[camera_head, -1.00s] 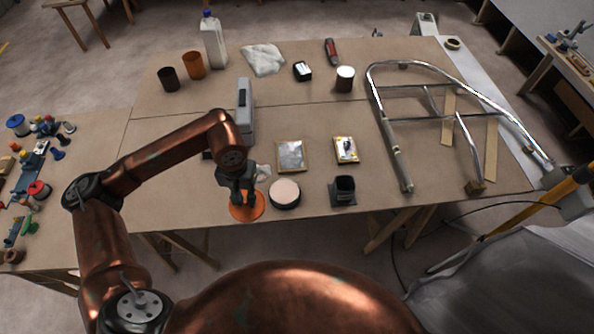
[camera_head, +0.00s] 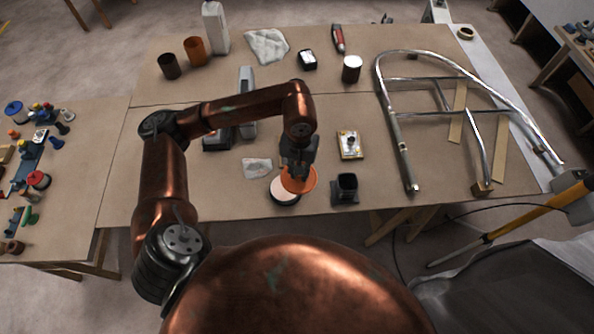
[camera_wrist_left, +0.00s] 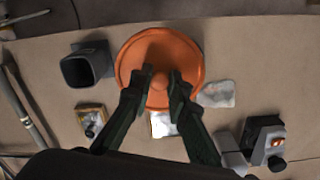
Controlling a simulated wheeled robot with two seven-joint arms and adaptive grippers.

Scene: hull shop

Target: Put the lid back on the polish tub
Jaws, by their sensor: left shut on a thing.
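The orange round lid (camera_head: 309,183) is in my left gripper (camera_head: 298,173), shut on its middle. It also shows in the left wrist view (camera_wrist_left: 190,58), with the gripper (camera_wrist_left: 160,80) across its raised centre. The polish tub (camera_head: 281,190), round with a pale top and dark side, stands near the table's front edge. In the head view the lid covers the tub's upper right part and sits off-centre to the right. I cannot tell whether they touch. In the wrist view the tub is hidden. My right gripper is not in view.
A dark square cup (camera_head: 345,190) stands just right of the lid. A small yellow-edged block with a knob (camera_head: 350,146) lies behind it. A crumpled cloth (camera_head: 257,168) lies left of the lid. A bent metal rail frame (camera_head: 401,150) fills the table's right side.

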